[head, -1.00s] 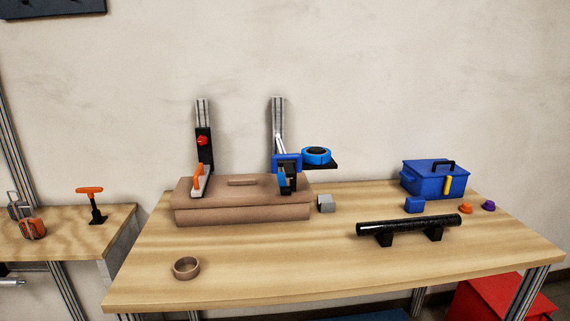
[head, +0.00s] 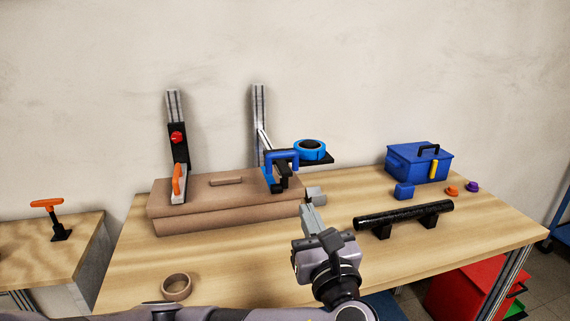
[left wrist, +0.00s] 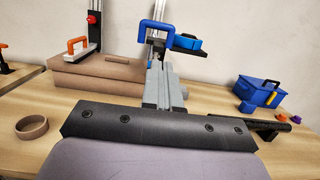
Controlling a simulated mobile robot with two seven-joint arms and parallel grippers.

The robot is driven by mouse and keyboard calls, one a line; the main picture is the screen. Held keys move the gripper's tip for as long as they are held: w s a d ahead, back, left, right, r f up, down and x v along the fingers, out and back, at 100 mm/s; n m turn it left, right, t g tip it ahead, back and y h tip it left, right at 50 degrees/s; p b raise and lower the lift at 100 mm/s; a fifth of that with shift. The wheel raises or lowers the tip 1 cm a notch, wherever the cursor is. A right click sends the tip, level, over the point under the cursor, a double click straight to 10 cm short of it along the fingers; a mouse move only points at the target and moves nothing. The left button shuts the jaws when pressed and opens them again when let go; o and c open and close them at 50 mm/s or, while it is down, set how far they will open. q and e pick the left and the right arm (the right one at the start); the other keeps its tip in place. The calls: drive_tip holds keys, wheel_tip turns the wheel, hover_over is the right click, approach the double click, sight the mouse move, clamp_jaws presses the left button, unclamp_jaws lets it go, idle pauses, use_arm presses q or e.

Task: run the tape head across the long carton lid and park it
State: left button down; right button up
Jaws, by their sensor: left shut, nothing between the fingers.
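The long brown carton lid (head: 215,190) lies on its carton at the left of the table, and also shows in the left wrist view (left wrist: 105,70). The tape head, with a blue handle (head: 283,157) and a dark body, stands at the lid's right end. In the left wrist view its blue handle (left wrist: 156,35) shows above my fingers. My left gripper (head: 308,208) is shut and empty, in front of the carton's right end and apart from the tape head; its grey fingers (left wrist: 157,84) also show in the left wrist view. My right gripper is not in view.
A blue ring (head: 309,149) sits on a black shelf behind. An orange-handled clamp (head: 178,183) stands at the lid's left. A black tube (head: 403,214) on stands and a blue toolbox (head: 419,162) are right. A brown tape roll (head: 176,286) lies at front left.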

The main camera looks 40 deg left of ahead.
use_arm(q)
drive_tip(key=p, duration=0.2)
approach(284, 157)
drive_tip(key=x, duration=0.7)
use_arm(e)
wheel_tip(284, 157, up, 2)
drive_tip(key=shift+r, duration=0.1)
